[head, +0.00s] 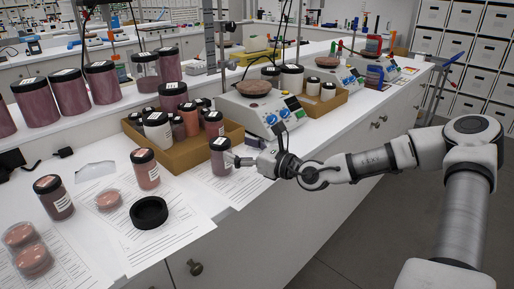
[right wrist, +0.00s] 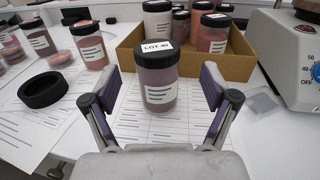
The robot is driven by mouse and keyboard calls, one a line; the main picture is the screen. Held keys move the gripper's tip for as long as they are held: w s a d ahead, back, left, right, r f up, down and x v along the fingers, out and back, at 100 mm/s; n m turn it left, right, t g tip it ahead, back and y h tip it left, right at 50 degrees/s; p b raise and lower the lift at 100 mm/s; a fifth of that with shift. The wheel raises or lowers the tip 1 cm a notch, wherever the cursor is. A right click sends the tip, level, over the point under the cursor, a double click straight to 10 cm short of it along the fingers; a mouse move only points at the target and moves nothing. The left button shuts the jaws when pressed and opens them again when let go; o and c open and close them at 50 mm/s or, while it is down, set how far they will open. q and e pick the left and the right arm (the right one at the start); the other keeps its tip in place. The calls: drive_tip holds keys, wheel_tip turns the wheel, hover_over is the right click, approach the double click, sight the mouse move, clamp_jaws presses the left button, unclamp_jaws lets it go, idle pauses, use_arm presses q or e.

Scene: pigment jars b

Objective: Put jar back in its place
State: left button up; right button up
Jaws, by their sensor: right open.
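A jar with a black lid and dusky mauve pigment (head: 220,160) stands upright on the white bench, in front of the cardboard box (head: 185,156). In the right wrist view the same jar (right wrist: 158,85) stands on a printed sheet, with a white label on its lid and another on its side. My right gripper (head: 236,160) is open, with its fingers on either side of the jar. In the right wrist view a gap shows between the jar and each finger of the gripper (right wrist: 160,98). The box holds several similar jars. My left gripper is not in view.
Two jars (head: 145,169) (head: 53,197), a black ring (head: 149,212) and clear dishes of pigment (head: 109,200) sit to the left on paper sheets. A hotplate (head: 262,113) stands behind to the right. Large jars (head: 68,97) line the raised shelf.

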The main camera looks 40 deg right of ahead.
drive_tip(key=shift+r+p+v, duration=0.5)
drive_tip(key=shift+p+v, duration=2.05)
drive_tip(key=shift+p, duration=3.85)
drive_tip(key=s+a+f+n+g+h, duration=0.2)
drive_tip(key=s+a+f+n+g, duration=0.6)
drive_tip(key=s+f+n, duration=0.4)
drive_tip(key=s+a+f+n+g+h, duration=0.2)
drive_tip(key=s+a+f+n+g, duration=0.7)
drive_tip(key=n, duration=1.1)
drive_tip(key=s+f, duration=0.4)
drive_tip(key=s, duration=0.1)
drive_tip(key=shift+s+a+f+h+p, duration=0.2)
drive_tip(key=shift+s+a+h+p, duration=0.1)
drive_tip(key=shift+s+h+p, duration=0.1)
